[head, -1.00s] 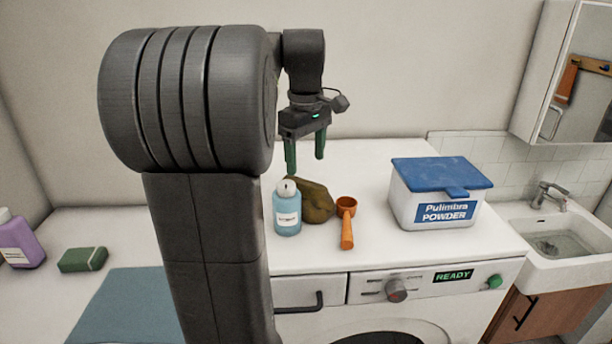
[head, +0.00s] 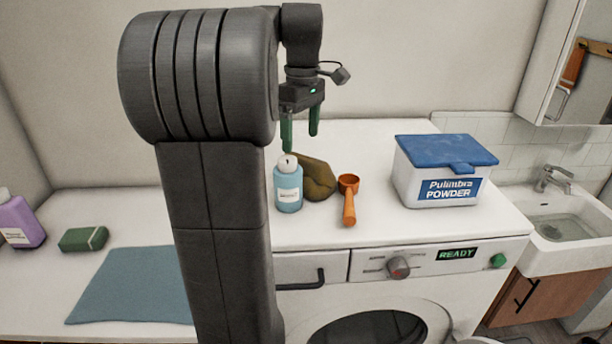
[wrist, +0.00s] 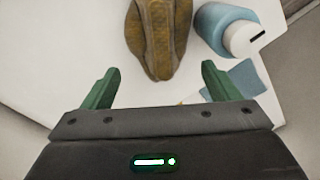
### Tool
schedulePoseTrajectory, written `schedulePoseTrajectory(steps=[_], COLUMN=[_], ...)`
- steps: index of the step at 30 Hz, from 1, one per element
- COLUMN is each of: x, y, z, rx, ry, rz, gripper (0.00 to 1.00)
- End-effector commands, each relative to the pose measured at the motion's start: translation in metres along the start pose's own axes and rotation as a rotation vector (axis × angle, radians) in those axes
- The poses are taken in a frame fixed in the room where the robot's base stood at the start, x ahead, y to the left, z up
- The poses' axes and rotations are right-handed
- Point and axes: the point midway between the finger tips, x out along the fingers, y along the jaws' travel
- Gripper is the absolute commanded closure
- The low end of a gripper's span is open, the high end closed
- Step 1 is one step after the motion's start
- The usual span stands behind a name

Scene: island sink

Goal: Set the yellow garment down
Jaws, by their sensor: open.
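The yellow garment is a crumpled, brownish-yellow cloth (head: 318,180) lying on the white top of the washing machine, behind and right of a blue bottle. In the wrist view the garment (wrist: 158,38) lies beyond the fingertips, between their lines. My gripper (head: 300,134) is open and empty, above and slightly left of the garment, pointing down. The bottle hides part of the garment's left side in the head view.
The blue bottle (head: 288,186) stands close to the garment. An orange scoop (head: 349,203) lies to its right, then a powder box (head: 440,178) with a blue lid. A sink (head: 566,236) is at far right. A blue cloth (head: 130,287) and green sponge (head: 83,239) lie on the left counter.

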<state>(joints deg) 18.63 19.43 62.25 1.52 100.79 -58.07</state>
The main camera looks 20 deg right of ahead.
Motion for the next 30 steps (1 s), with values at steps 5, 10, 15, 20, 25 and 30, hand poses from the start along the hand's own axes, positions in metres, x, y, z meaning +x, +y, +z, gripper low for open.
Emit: schedulePoseTrajectory(steps=[5,10,15,20,25,30], x=[0.02,0.033,0.059,0.073,0.074,0.074], y=[0.0,0.001,0.003,0.003,0.003,0.003], z=[0.0,0.002,0.004,0.004,0.004,0.004], rx=[0.0,0.001,0.001,0.001,0.001,0.001], ry=[0.0,-0.001,-0.001,0.0,0.001,0.001], rz=[0.0,-0.002,-0.002,0.001,0.002,0.002], gripper=[0.18,0.18,0.18,0.18,0.18,0.39])
